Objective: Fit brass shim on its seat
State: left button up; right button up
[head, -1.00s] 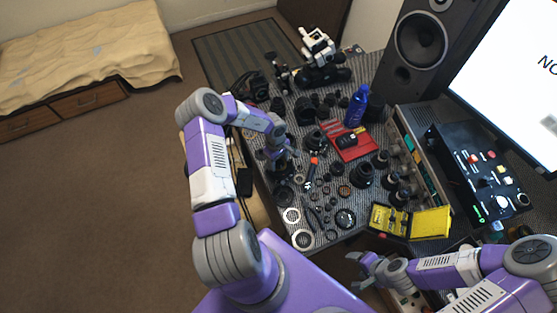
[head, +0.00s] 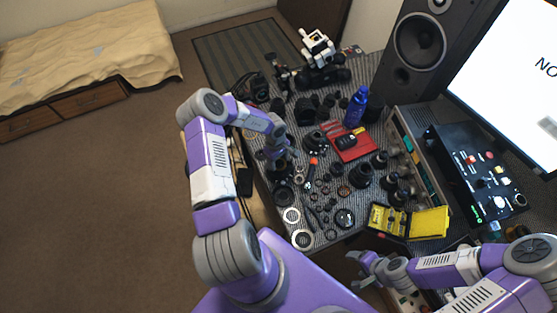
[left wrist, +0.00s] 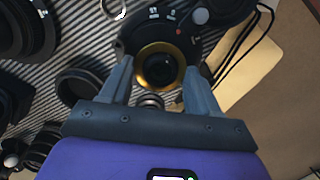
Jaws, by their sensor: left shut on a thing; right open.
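The brass shim (left wrist: 141,68) is a gold ring between the fingertips of my left gripper (left wrist: 160,72) in the left wrist view. My left gripper is shut on it. The ring appears over a round dark opening in a black lens part (left wrist: 130,43), which lies on the striped mat. I cannot tell whether the ring touches that part or is just above it. In the head view my left gripper (head: 276,155) is over the left side of the table, and its hand hides the shim. My right gripper (head: 362,264) is open and empty off the table's front edge.
Several black lens parts and rings crowd the striped table. A dark ring (left wrist: 80,82) is close to the left finger. A black cord (left wrist: 240,50) runs at right.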

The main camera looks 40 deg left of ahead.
pick_arm(q)
jog(key=shift+f+p, duration=0.1)
jog(key=shift+p, duration=0.75)
dwell(1.2)
jog(key=o, duration=1)
jog(key=shift+o, duration=0.4)
jog(key=shift+f, duration=0.1)
jog(key=shift+o, duration=0.5)
jog(key=shift+s, duration=0.15)
